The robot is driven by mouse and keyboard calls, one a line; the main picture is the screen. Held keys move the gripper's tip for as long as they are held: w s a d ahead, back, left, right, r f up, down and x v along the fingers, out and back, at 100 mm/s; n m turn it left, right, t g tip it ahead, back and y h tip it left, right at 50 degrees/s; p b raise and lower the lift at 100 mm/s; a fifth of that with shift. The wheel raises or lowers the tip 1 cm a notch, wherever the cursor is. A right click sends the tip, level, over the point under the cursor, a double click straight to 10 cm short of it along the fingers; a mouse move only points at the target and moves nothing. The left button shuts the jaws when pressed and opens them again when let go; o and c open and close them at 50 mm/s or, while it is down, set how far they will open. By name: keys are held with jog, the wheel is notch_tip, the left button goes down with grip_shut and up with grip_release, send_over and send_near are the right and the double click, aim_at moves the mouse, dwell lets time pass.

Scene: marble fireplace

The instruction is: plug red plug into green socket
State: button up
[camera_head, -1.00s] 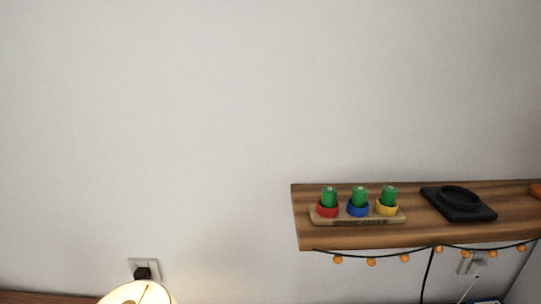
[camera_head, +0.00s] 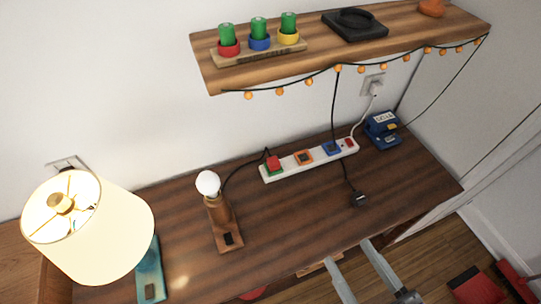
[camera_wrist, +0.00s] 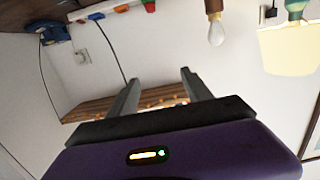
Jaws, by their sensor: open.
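The red plug (camera_head: 274,162) is at the green socket (camera_head: 272,173), at the left end of the white power strip (camera_head: 290,166) on the desk. A dark cord runs from it toward the bare-bulb lamp. I cannot tell whether it is seated or only resting there. My gripper (camera_head: 347,251) is at the desk's front edge in the head view, in front of and right of the plug, its two grey fingers apart. In the wrist view, which is upside down, my gripper (camera_wrist: 158,79) is open with nothing between the fingers. The strip (camera_wrist: 100,14) is partly cut off there.
The bulb lamp (camera_head: 221,224) stands left of the strip, and a shaded lamp (camera_head: 100,235) farther left. A black plug (camera_head: 358,199) lies right of centre. A blue device (camera_head: 382,127) is at back right. A shelf (camera_head: 300,62) with string lights overhangs the desk.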

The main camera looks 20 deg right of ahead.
jog(key=p, duration=0.1)
send_over(273, 161)
jog(key=s, duration=0.7)
notch_tip(273, 161, down, 6)
jog(key=w+f+g, duration=0.1)
jog(key=f, duration=0.1)
jog(key=w+f+g, duration=0.1)
jog(key=f, duration=0.2)
jog(key=w+f+g, duration=0.1)
jog(key=f, duration=0.2)
jog(key=shift+a+f, duration=0.15)
jog(key=shift+a, duration=0.05)
jog(key=shift+x, duration=1.15)
jog(key=shift+d+f+p+x, duration=0.1)
jog(key=shift+f+p+x, duration=0.1)
jog(key=shift+x, duration=0.65)
jog(key=shift+d+f+p+x, duration=0.1)
jog(key=shift+p+x, duration=0.1)
jog(key=shift+x, duration=0.7)
jog(key=shift+d+f+p+x, duration=0.1)
jog(key=shift+f+p+x, duration=0.1)
jog(key=shift+x, duration=0.65)
jog(key=shift+s+r, duration=0.1)
jog(key=shift+s, duration=0.05)
grip_shut()
